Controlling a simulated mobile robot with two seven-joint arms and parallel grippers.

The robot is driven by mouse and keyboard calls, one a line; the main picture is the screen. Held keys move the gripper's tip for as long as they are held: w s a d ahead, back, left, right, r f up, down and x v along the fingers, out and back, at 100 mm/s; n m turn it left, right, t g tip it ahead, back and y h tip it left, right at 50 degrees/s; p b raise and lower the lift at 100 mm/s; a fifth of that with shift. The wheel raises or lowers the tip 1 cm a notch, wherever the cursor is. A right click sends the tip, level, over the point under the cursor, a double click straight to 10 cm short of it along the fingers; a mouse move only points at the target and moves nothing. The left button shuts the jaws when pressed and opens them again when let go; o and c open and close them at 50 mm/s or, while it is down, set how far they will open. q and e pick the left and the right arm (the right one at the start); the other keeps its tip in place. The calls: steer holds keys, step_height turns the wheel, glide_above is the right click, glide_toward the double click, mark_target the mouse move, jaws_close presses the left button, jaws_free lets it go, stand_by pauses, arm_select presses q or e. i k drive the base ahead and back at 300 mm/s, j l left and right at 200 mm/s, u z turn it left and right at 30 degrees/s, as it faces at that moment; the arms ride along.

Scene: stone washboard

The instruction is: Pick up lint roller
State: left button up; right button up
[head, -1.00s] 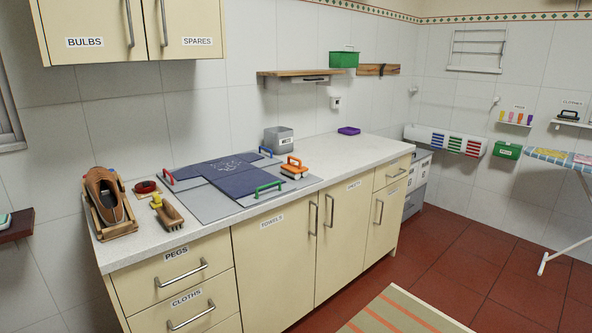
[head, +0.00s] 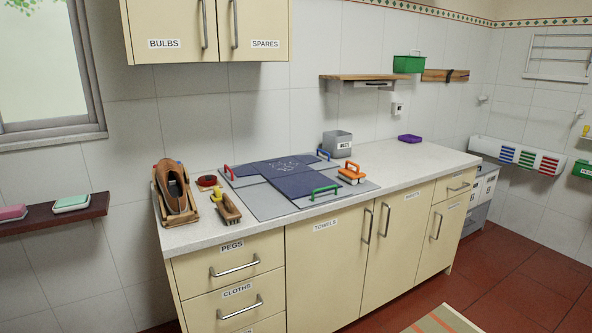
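I cannot pick out a lint roller for certain in the head view. On the counter's left end, a brown shoe-like object (head: 174,188) sits in a wooden stand. Beside it are a small red round item (head: 207,181) and a wooden brush-like item (head: 229,210) with a yellow part. An orange-handled block (head: 351,174) stands on the right part of a grey board (head: 267,205). Neither of my grippers is in view.
Dark blue cloth (head: 301,184) lies on the board between red, green and blue handles. A grey bin (head: 337,143) and purple tray (head: 410,138) stand farther back. The counter's right part (head: 425,163) is mostly clear. A dark shelf (head: 40,221) is at left.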

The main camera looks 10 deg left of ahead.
mark_target(353, 176)
steer(key=z, duration=0.75)
steer(key=i, duration=2.55)
steer(key=i+u, duration=0.15)
steer(key=u, duration=0.2)
steer(key=i+l+u, duration=0.1)
steer(key=u, duration=0.25)
steer(key=i+l+u, duration=0.15)
steer(key=u, duration=0.2)
steer(key=i, duration=0.05)
